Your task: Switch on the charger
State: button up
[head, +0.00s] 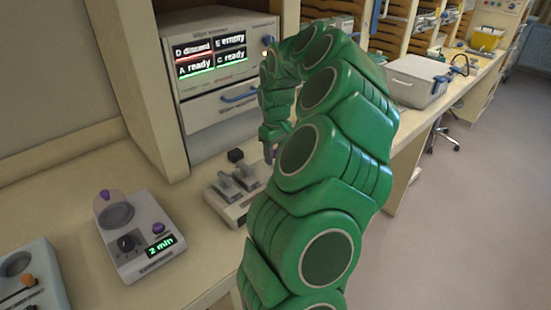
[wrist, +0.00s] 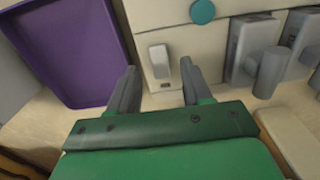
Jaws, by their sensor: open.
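In the wrist view, my gripper (wrist: 158,70) is open, with its two grey fingers apart. A small pale rocker switch (wrist: 159,58) on a cream housing (wrist: 150,15) lies between and just beyond the fingertips. I see no clear contact, and cannot tell which way the switch is set. In the head view my gripper (head: 270,152) is small and partly hidden by my green arm, beside a cream unit with two grey levers (head: 235,188). No label names the charger; I cannot tell for certain that the wrist view's housing is this unit.
In the wrist view a purple tray (wrist: 75,50) is close on the left, and grey blocks with a thick peg (wrist: 270,70) stand on the right. In the head view a display unit (head: 212,55) stands behind, and a timer device (head: 135,235) is at front left.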

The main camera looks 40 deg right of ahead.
jog(key=shift+f, duration=1.05)
grip_shut()
jog(key=shift+w+g, duration=0.15)
jog(key=shift+g, duration=0.45)
grip_release()
jog(key=shift+w+r, duration=0.25)
jog(key=shift+r, duration=1.7)
jog(key=shift+w+r, duration=0.2)
jog(key=shift+r, duration=1.7)
